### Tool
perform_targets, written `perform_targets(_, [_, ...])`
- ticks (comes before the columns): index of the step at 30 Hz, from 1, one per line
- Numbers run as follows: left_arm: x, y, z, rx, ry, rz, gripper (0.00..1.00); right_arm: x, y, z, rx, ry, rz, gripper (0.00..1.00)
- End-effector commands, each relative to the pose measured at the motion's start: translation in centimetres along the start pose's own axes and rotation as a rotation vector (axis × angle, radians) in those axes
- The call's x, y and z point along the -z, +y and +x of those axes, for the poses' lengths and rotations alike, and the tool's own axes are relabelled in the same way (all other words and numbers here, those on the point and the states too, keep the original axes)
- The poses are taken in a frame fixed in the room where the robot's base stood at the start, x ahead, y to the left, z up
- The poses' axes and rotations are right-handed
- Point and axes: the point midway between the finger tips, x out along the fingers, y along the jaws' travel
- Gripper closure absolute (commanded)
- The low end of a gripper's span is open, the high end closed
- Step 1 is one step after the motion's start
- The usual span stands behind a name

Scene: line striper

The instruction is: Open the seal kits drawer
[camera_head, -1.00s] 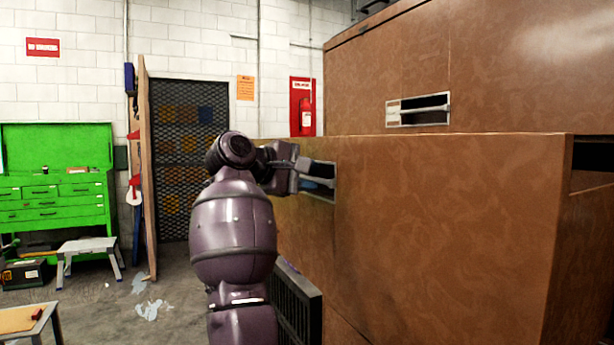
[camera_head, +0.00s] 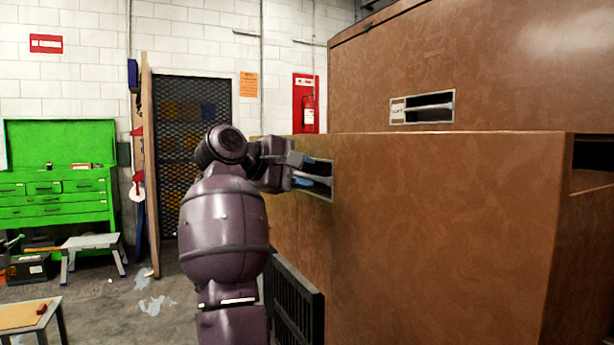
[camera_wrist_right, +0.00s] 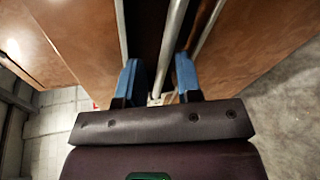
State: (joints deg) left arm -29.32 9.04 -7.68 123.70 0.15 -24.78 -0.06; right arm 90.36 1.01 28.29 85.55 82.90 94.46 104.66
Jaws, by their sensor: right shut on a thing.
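A wide brown drawer front (camera_head: 450,220) fills the right half of the head view and stands nearer than the brown front above it. Its recessed metal handle (camera_head: 325,191) is near its upper left part. My right gripper (camera_head: 318,171) is at this handle, with blue fingers inside the recess. In the right wrist view, the two blue fingers (camera_wrist_right: 158,75) lie on either side of a metal handle bar (camera_wrist_right: 172,42). The gripper hides any label beside this handle, so I cannot read it. My left gripper is not in view.
The upper brown front has its own labelled handle (camera_head: 424,107). A black grille (camera_head: 295,300) stands low beside my right arm. A green tool chest (camera_head: 58,190), a step stool (camera_head: 92,245) and a small table (camera_head: 30,316) are at left. Open floor lies between.

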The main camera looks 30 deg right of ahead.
Motion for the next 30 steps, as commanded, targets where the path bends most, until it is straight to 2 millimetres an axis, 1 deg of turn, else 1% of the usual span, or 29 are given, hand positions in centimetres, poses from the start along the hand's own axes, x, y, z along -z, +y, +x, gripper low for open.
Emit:
perform_targets(1, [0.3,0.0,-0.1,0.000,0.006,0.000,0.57,-1.0,1.1,-0.8,-0.013,-0.001,0.021,0.79])
perform_targets(18, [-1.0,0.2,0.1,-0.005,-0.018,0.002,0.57,-0.5,-1.7,-3.2,-0.003,-0.002,0.002,0.79])
perform_targets(30, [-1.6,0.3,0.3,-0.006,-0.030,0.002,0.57,-0.6,-3.0,-5.0,-0.002,-0.002,0.000,0.79])
